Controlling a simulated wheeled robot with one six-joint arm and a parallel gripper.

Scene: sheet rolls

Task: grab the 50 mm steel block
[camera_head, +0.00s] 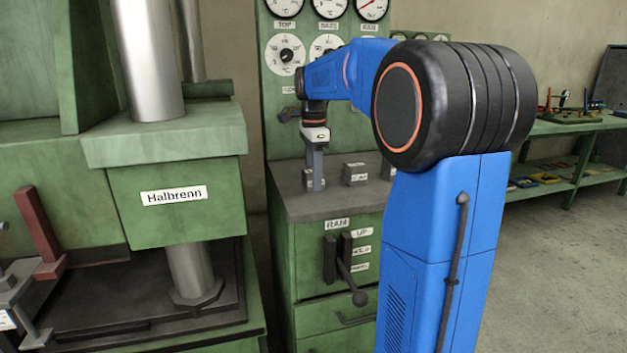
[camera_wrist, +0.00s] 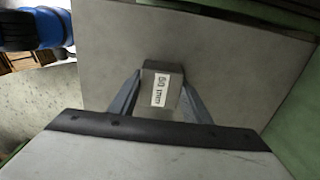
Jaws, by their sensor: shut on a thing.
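The 50 mm steel block (camera_wrist: 173,88) is a grey block with a white label reading "50 mm". In the wrist view it sits between the two fingers of my gripper (camera_wrist: 160,98), which are shut on it. In the head view my gripper (camera_head: 313,184) points straight down at the left part of the grey top (camera_head: 310,205) of the green cabinet.
Another labelled grey block (camera_head: 355,174) stands right of my gripper on the same top. A green gauge panel (camera_head: 285,100) rises behind. A green workbench (camera_head: 575,124) with tools is at the far right.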

